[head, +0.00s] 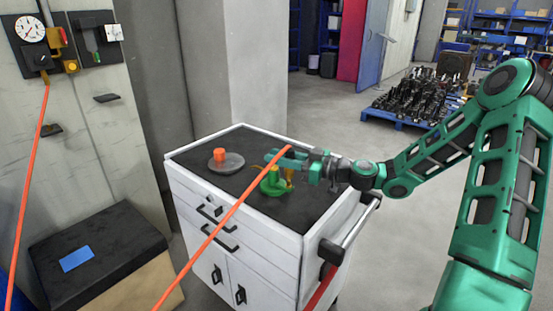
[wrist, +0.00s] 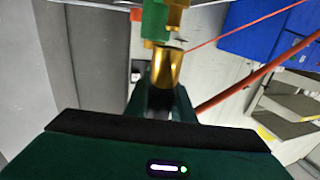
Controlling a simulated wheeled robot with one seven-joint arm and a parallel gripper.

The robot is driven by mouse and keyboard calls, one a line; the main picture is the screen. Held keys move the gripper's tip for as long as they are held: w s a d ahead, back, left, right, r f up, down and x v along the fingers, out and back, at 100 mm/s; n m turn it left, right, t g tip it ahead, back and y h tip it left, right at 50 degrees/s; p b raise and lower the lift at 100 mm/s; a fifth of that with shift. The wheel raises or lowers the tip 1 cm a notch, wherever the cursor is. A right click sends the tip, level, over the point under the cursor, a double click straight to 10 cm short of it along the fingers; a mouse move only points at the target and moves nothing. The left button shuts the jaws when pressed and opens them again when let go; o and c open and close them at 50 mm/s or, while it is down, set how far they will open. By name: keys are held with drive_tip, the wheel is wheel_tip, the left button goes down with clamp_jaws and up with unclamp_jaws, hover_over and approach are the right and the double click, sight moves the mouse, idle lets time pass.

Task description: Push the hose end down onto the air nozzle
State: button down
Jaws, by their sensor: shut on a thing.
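My gripper (head: 286,160) is above the cart, shut on the hose end. In the wrist view the hose end shows as a brass sleeve (wrist: 167,68) between the fingers. The orange hose (head: 222,222) runs from the gripper down to the lower left. A green jack (head: 271,186) stands on the cart just below the gripper. A brass fitting, apparently the air nozzle (wrist: 175,14), is beside the jack's green part (wrist: 154,22). The sleeve's open end faces this fitting closely. I cannot tell whether they touch. The fingers partly hide the sleeve.
The white cart (head: 250,232) has a dark top. An orange block on a grey disc (head: 226,162) stands to the left of the jack. A gauge panel (head: 30,45) with another hose hangs on the left wall. A black-topped box (head: 110,245) stands below it.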

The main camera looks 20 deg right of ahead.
drive_tip(key=shift+d+f, duration=0.1)
drive_tip(key=shift+f, duration=1.55)
idle(0.8)
drive_tip(key=c, duration=1.4)
unclamp_jaws()
drive_tip(key=shift+c, duration=0.2)
